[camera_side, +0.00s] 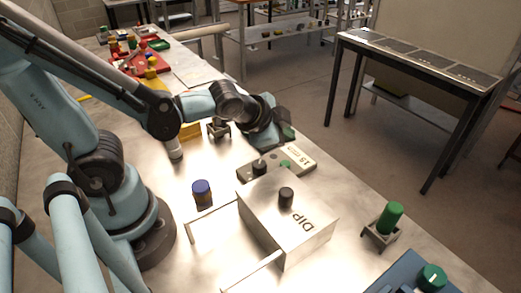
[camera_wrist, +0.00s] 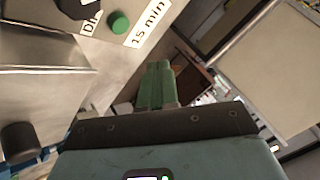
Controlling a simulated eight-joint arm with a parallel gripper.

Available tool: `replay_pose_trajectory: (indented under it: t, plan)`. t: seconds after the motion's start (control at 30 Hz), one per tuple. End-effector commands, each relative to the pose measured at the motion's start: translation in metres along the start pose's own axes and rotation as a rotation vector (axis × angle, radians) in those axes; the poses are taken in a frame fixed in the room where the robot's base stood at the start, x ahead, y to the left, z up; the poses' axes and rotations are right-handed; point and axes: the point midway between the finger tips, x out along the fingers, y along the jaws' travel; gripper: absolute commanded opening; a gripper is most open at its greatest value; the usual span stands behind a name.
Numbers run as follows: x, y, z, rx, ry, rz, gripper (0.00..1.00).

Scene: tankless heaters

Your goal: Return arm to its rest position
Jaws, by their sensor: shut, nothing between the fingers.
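My arm reaches out over the metal table (camera_side: 180,235) in the side view. My gripper (camera_side: 287,131) is at the end of it, behind and above the box labelled "15 min" (camera_side: 299,159), and looks apart from it. The green fingers of my gripper (camera_wrist: 156,84) are together with nothing between them in the wrist view. The "15 min" box shows at the top of the wrist view (camera_wrist: 147,22), with a green button and part of a black knob.
A metal box labelled "DIP" (camera_side: 265,225) with a black knob stands front centre, its handles sticking out. A blue-capped jar (camera_side: 202,195) is to its left. A green cylinder (camera_side: 390,217) sits in a holder at right, near a blue box (camera_side: 405,275). Coloured items crowd the far table end.

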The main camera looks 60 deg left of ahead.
Motion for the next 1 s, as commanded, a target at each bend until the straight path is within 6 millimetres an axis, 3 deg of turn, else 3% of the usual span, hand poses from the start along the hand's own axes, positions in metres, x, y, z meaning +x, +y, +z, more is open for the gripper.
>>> replay_pose_trajectory:
  t: [0.37, 0.8, 1.0]
  plan:
    - [-0.003, -0.002, 0.002, -0.040, -0.008, 0.008, 0.00]
    - [-0.057, -0.014, 0.024, -0.602, -0.123, 0.111, 0.00]
    - [-0.069, -0.013, 0.027, -0.706, -0.144, 0.131, 0.00]
